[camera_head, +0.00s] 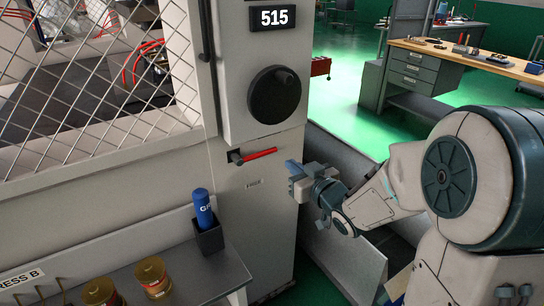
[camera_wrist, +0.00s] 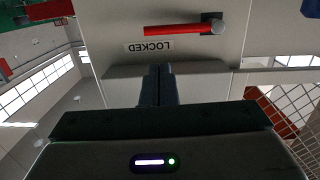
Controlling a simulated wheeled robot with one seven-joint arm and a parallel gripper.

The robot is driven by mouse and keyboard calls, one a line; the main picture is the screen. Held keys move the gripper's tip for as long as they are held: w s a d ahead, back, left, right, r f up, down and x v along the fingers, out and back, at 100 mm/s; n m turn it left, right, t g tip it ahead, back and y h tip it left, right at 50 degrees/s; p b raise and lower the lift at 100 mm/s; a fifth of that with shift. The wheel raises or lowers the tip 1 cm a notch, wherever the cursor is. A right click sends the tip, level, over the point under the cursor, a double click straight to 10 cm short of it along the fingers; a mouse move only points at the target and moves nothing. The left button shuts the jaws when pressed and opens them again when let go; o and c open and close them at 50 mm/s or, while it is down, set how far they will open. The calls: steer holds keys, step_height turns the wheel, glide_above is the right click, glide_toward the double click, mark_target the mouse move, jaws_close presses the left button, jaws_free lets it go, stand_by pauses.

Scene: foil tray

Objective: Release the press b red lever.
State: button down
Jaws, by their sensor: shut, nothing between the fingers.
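The red lever (camera_head: 260,153) sits on the pale front of the press cabinet (camera_head: 254,215), below a black handwheel. It lies nearly level, with its grey pivot at its left end in the head view. In the wrist view, which is upside down, the red lever (camera_wrist: 175,31) points left from its pivot, beside a label (camera_wrist: 156,47) reading LOCKED. My gripper (camera_head: 291,165) is just right of the lever's free end in the head view. Its fingers (camera_wrist: 155,75) are together and empty, apart from the lever in the wrist view.
A black handwheel (camera_head: 274,94) and a 515 display (camera_head: 272,17) are above the lever. A shelf (camera_head: 205,280) at lower left carries a blue can (camera_head: 203,208) in a holder and brass cylinders (camera_head: 153,277). A PRESS B sign (camera_head: 20,279) is there. A wire-mesh guard (camera_head: 110,85) is left.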

mark_target(271, 150)
steer(key=shift+a+y, duration=0.25)
steer(key=shift+y, duration=0.05)
steer(key=x, duration=1)
steer(key=shift+r, duration=0.15)
steer(key=shift+d, duration=0.1)
